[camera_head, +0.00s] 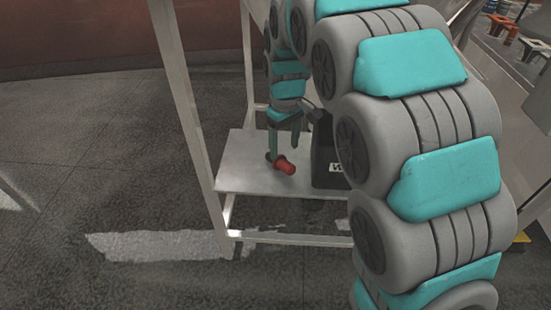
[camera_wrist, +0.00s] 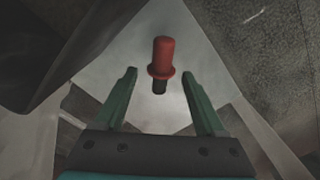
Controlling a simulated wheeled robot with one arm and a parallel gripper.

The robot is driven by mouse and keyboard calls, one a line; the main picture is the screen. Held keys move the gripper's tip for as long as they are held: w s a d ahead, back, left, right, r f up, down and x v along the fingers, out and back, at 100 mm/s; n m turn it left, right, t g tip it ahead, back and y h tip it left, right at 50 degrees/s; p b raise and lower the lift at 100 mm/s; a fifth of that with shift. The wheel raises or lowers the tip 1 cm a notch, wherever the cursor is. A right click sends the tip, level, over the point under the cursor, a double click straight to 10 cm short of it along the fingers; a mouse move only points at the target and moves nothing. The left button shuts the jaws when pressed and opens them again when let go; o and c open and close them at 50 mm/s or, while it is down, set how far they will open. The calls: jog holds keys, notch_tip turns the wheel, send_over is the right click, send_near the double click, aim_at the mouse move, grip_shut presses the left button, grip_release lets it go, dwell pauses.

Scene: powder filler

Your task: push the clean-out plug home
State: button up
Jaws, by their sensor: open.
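The clean-out plug looks like a red cylinder with a flange and a short dark end. In the wrist view the red plug (camera_wrist: 163,55) lies ahead of my gripper (camera_wrist: 163,80), between the lines of its two fingers but beyond or level with the tips. The fingers are green, spread wide and hold nothing. In the head view the plug (camera_head: 285,165) is over or on the pale shelf (camera_head: 240,165), close to my gripper (camera_head: 283,157). I cannot tell whether the plug touches the shelf. The opening for the plug is not clearly visible.
A dark box (camera_head: 325,155) with a small white label stands on the shelf right of the plug. Pale frame legs (camera_head: 185,95) rise at the shelf's left side. My arm covers much of the right. The floor (camera_head: 90,150) at left is clear.

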aim_at(283, 161)
jog(key=f, duration=0.4)
jog(key=shift+s+a+f, duration=0.1)
jog(key=shift+s, duration=0.15)
jog(key=shift+w+f, duration=0.1)
jog(key=shift+f, duration=0.35)
grip_shut()
